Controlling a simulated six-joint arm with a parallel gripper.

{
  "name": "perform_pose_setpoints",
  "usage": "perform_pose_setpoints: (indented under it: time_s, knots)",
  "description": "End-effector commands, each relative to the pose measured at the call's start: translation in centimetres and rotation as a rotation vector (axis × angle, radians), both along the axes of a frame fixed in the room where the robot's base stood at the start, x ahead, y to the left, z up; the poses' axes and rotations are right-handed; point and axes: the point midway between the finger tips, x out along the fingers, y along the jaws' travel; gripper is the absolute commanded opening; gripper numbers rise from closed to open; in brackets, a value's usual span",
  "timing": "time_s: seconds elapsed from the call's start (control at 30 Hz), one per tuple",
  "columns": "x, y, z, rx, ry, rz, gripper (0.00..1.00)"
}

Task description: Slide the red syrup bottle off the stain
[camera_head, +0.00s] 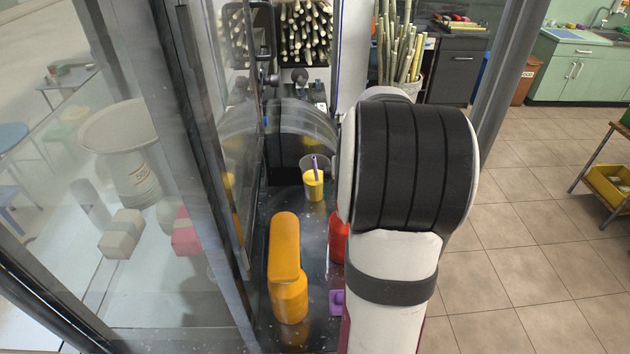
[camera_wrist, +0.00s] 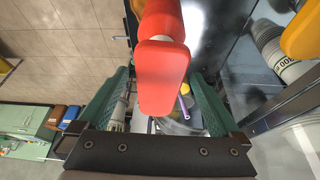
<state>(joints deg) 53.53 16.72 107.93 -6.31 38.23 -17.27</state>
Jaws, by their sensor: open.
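The red syrup bottle (camera_wrist: 162,75) fills the middle of the wrist view, between the two green fingers of my gripper (camera_wrist: 160,92). The fingers are open, one on each side of it; whether either touches it I cannot tell. In the head view only a strip of the red bottle (camera_head: 338,236) shows on the dark counter, beside my arm. My arm hides the rest of it and my gripper there. I cannot make out the stain in either view.
An orange bottle (camera_head: 288,268) stands left of the red one on the narrow counter (camera_head: 262,300). A cup of yellow liquid with a purple stick (camera_head: 313,184) stands behind. A small purple object (camera_head: 337,302) lies in front. A glass panel (camera_head: 150,190) bounds the left side.

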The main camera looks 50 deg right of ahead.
Motion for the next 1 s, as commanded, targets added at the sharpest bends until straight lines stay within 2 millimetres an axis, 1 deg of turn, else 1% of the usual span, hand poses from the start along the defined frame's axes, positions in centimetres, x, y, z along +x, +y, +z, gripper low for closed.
perform_pose_setpoints:
  time_s: [0.03, 0.1, 0.2, 0.3, 0.43, 0.67, 0.7, 0.77, 0.9, 0.97, 1.0]
  knots:
    - [0.2, -0.2, -0.9, 0.003, 0.003, 0.001, 1.00]
    - [0.5, -0.6, -2.1, 0.002, 0.003, 0.002, 1.00]
    - [0.9, -1.0, -3.4, 0.003, 0.001, 0.000, 1.00]
    - [1.1, -1.3, -4.3, 0.002, 0.001, 0.000, 1.00]
    - [1.3, -1.5, -4.8, 0.000, 0.000, 0.001, 1.00]
    - [1.3, -1.5, -4.8, 0.000, 0.000, 0.001, 1.00]
    - [1.3, -1.5, -4.8, 0.000, 0.000, 0.001, 0.96]
    - [1.3, -1.5, -4.8, 0.000, 0.000, 0.001, 0.86]
    - [1.3, -1.5, -4.8, 0.000, 0.000, 0.001, 0.60]
    - [1.3, -1.5, -4.8, 0.000, 0.000, 0.001, 0.50]
    - [1.3, -1.5, -4.8, 0.000, 0.000, 0.001, 0.42]
